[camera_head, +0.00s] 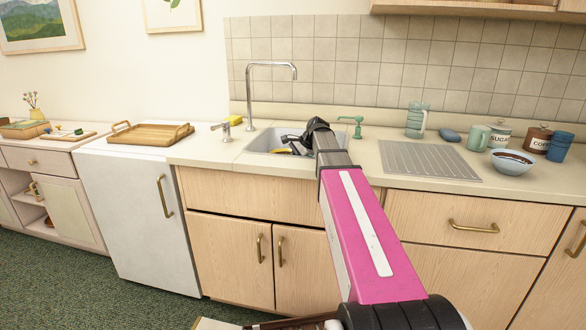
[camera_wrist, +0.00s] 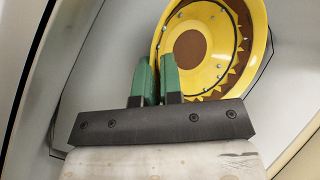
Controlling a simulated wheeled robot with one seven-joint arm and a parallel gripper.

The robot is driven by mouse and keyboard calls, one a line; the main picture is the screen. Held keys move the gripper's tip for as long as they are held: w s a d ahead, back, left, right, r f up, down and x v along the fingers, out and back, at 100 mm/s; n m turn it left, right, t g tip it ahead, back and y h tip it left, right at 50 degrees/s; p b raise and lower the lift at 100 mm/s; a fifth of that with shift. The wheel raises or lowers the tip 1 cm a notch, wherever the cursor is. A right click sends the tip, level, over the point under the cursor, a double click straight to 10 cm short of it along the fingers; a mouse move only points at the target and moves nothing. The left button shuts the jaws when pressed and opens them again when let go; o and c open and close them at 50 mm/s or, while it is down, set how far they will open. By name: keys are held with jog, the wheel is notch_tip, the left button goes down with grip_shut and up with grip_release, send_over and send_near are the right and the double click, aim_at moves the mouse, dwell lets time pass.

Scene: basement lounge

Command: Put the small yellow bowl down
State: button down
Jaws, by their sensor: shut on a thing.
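The small yellow bowl (camera_wrist: 215,72) has a brown centre and a patterned inside, which faces the camera in the wrist view. My gripper (camera_wrist: 157,75) is shut on the bowl's near left rim with its green fingers. In the head view my gripper (camera_head: 291,141) is inside the sink (camera_head: 258,146), and my arm covers part of it. Only a thin yellow sliver shows there at the fingers. The pale sink surface lies behind the bowl in the wrist view. I cannot tell whether the bowl touches the sink bottom.
A tall tap (camera_head: 249,98) stands behind the sink, with a green dispenser (camera_head: 357,126) to its right. A ribbed drainboard (camera_head: 425,160) lies empty at the right. A blue-white bowl (camera_head: 511,167) and canisters stand beyond it. A wooden tray (camera_head: 150,138) sits at the left.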

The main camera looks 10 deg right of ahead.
jog(key=shift+f, duration=1.55)
jog(key=shift+f, duration=0.2)
jog(key=c, duration=1.3)
grip_release()
jog(key=shift+r, duration=0.1)
jog(key=shift+r, duration=0.25)
jog(key=v, duration=1.2)
